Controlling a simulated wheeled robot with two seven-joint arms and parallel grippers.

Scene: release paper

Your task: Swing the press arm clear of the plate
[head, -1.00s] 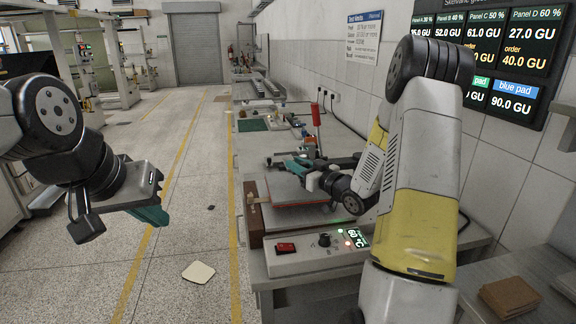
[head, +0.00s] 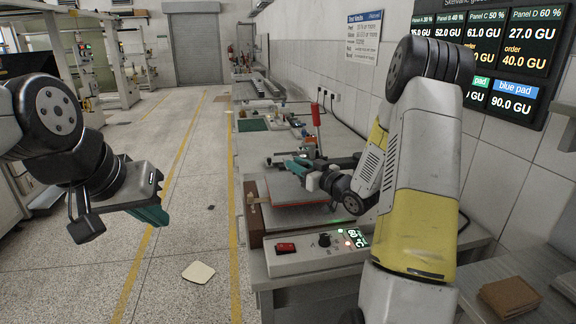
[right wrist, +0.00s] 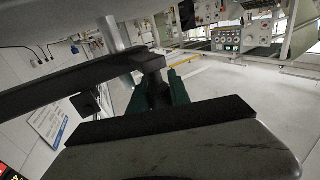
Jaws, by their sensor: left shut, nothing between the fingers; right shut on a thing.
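The press (head: 256,226) stands on the bench, with a flat grey plate (head: 285,187) edged in orange-red. My right gripper (head: 296,166) is over the back part of the plate. In the right wrist view its teal fingers (right wrist: 158,90) are shut on the end of the dark press arm (right wrist: 85,82). The press arm also shows in the head view (head: 346,161), partly hidden by my wrist, and still reaches over the back of the plate. My left gripper (head: 153,214) is shut and empty, held over the floor left of the bench.
A red-handled upright lever (head: 316,117) stands behind the plate. A control panel (head: 318,250) with a red switch and lit display is at the press's front. Brown pads (head: 509,297) lie at the lower right. A pale square (head: 198,272) lies on the floor.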

